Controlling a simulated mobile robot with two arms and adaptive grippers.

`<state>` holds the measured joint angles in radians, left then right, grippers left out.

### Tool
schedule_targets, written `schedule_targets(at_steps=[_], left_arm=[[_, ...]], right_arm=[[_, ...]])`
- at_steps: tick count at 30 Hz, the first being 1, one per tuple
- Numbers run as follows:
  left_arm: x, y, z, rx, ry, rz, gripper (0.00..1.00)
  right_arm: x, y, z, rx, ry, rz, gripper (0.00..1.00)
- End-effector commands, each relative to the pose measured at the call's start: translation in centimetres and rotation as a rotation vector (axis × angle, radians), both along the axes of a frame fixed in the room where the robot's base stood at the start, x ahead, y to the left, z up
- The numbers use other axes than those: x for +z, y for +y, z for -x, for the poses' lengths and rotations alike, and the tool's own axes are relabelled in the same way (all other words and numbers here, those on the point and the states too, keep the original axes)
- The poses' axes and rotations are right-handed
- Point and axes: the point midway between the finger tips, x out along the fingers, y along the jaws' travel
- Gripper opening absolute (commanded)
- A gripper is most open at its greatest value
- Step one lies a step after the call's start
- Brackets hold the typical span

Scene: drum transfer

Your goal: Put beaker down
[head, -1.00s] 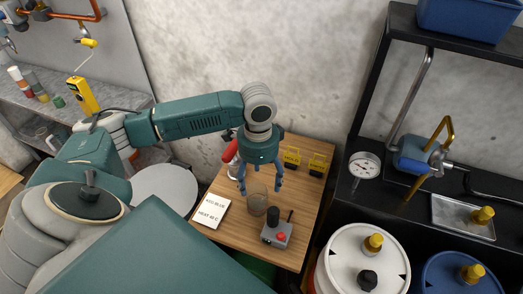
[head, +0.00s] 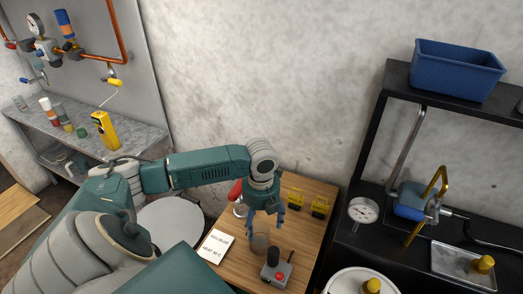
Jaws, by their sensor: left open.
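The beaker (head: 260,243), a small clear cup with a greyish tint, stands upright on the small wooden table (head: 236,272). My left gripper (head: 266,222) is right above and behind it, pointing down, with its blue fingers spread apart. The fingertips are close to the beaker's rim; I cannot tell whether they touch it. My right gripper is not in view.
A grey control box (head: 276,270) with a black knob and red button stands just right of the beaker. A white note card (head: 216,246) lies to the left. Yellow items (head: 320,206) and a red-handled object (head: 236,192) are behind. A black shelf (head: 372,190) stands at right.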

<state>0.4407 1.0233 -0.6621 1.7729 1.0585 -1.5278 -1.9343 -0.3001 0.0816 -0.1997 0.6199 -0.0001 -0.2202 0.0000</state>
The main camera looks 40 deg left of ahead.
Motion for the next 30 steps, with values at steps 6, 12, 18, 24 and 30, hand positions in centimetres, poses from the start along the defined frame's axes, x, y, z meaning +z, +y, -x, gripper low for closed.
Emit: schedule_targets(at_steps=[6,12,18,24,30], left_arm=[[-3.5,0.0,0.2,0.001,0.005,0.000,0.73],[-5.1,0.0,0.2,0.000,0.003,0.000,0.73],[-7.6,0.1,0.7,0.002,0.007,0.001,0.73],[-10.0,0.1,0.6,0.000,0.004,0.000,0.73],[-10.2,0.1,0.6,-0.001,0.002,-0.001,0.73]], right_arm=[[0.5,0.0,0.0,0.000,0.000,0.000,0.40],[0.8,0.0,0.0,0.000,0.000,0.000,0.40],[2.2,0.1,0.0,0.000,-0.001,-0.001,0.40],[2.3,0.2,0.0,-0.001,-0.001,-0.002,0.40],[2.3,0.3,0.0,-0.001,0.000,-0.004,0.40]])
